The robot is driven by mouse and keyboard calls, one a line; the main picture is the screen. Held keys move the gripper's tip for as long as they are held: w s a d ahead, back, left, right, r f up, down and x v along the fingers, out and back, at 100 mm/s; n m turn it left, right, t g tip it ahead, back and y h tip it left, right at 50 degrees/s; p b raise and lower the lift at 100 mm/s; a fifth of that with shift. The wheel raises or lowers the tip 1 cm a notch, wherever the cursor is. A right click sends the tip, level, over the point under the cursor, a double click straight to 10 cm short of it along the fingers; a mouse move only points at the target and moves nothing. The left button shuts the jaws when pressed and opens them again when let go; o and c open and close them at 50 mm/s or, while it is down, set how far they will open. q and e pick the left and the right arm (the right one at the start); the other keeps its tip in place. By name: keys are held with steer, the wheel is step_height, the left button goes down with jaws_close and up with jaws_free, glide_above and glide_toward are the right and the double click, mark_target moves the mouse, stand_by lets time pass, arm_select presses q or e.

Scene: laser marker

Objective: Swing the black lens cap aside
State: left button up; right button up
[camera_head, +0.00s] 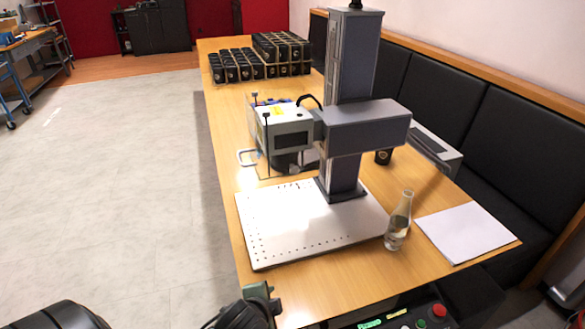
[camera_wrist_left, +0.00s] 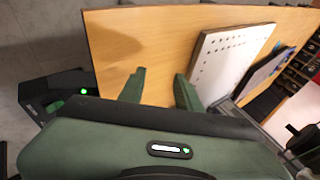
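The laser marker stands on the table; its white and grey head (camera_head: 285,128) hangs from a grey arm over the white perforated work plate (camera_head: 268,240). A dark round part (camera_head: 287,161) shows under the head, behind a clear guard; I cannot tell the black lens cap apart from the lens there. My left gripper (camera_head: 262,293) is at the bottom of the head view, near the table's front edge, well apart from the head. In the left wrist view its green fingers (camera_wrist_left: 158,90) are spread with nothing between them. My right gripper is not in view.
A glass bottle (camera_head: 398,220) stands beside the plate's right corner, with white paper (camera_head: 465,232) to its right. A control box with a red button (camera_head: 438,310) is at the bottom. Several black cups (camera_head: 236,67) stand at the back. The floor on the left is clear.

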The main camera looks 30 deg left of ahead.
arm_select(q)
steer(key=w+a+r+m+t, duration=0.3)
steer(key=w+a+r+m, duration=0.1)
steer(key=w+m, duration=0.3)
steer(key=w+a+r+m+t+y, duration=0.1)
steer(key=w+a+r+m+t, duration=0.2)
steer(key=w+a+r+m, duration=0.2)
steer(key=w+a+r+m+t+y, duration=0.1)
steer(key=w+a+r+m+t, duration=0.2)
steer(key=w+m, duration=0.8)
steer(key=shift+w+a+r+t+p, duration=0.1)
steer(key=shift+w+a+r, duration=0.25)
steer(key=shift+w+r, duration=0.5)
steer(key=shift+w+a+r+t+p, duration=0.15)
steer(key=shift+w+a+r, duration=0.3)
steer(key=shift+w, duration=0.7)
steer(key=shift+w+a+r+t+p, duration=0.1)
steer(key=shift+w+a+r, duration=0.2)
steer(key=shift+w+r, duration=0.6)
steer(key=shift+w+f, duration=0.1)
steer(key=shift+f, duration=0.05)
jaws_close()
